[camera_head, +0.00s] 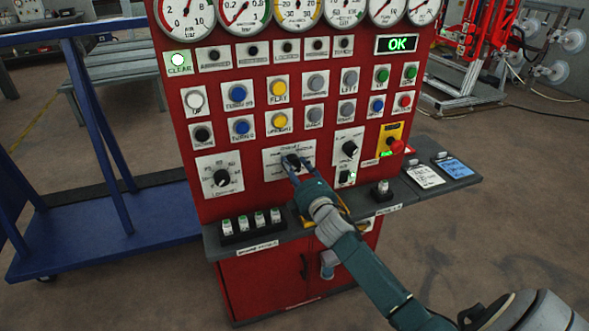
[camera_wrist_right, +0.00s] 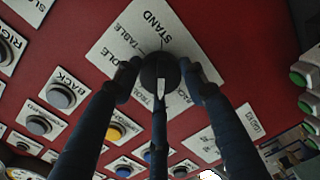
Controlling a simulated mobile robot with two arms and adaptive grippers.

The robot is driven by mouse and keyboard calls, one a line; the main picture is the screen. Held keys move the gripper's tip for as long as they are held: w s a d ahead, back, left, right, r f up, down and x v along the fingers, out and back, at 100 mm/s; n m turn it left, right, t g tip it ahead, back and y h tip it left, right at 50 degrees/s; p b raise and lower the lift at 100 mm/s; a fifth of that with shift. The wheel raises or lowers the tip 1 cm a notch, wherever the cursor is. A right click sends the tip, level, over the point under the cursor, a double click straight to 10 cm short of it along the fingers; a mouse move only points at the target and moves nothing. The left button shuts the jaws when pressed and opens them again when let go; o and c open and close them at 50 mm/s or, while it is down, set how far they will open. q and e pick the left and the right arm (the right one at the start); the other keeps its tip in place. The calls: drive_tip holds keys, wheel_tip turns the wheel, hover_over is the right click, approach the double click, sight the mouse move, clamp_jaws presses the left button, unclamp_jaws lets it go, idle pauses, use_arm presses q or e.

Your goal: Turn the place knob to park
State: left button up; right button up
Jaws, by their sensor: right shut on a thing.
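A round black knob (camera_wrist_right: 158,68) sits on a white label plate (camera_wrist_right: 118,38) on the red panel. In the wrist view, the plate reads "STAND", "TABLE" and what looks like "IDLE"; other words are partly covered. A white pointer mark on the knob points down in that view. My right gripper (camera_wrist_right: 161,80) is shut on this knob, with dark fingers on both sides and one below. In the head view, the right gripper (camera_head: 295,168) reaches the knob plate (camera_head: 276,155) from the lower right. I cannot read "park" anywhere. My left gripper is not in view.
The red panel (camera_head: 240,193) also carries gauges, several push buttons, another black knob (camera_head: 221,178) at left, and a knob (camera_head: 349,148) and red stop button (camera_head: 396,146) at right. A grey ledge (camera_head: 285,236) with small switches juts out below. A blue cart (camera_head: 110,235) stands left.

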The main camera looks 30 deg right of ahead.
drive_tip(key=shift+d, duration=0.15)
drive_tip(key=o, duration=1.2)
drive_tip(key=shift+c, duration=0.2)
drive_tip(key=shift+s, duration=0.15)
drive_tip(key=shift+s+f, duration=0.1)
drive_tip(key=shift+s, duration=0.15)
drive_tip(key=v, duration=1.1)
drive_tip(key=shift+s, duration=0.15)
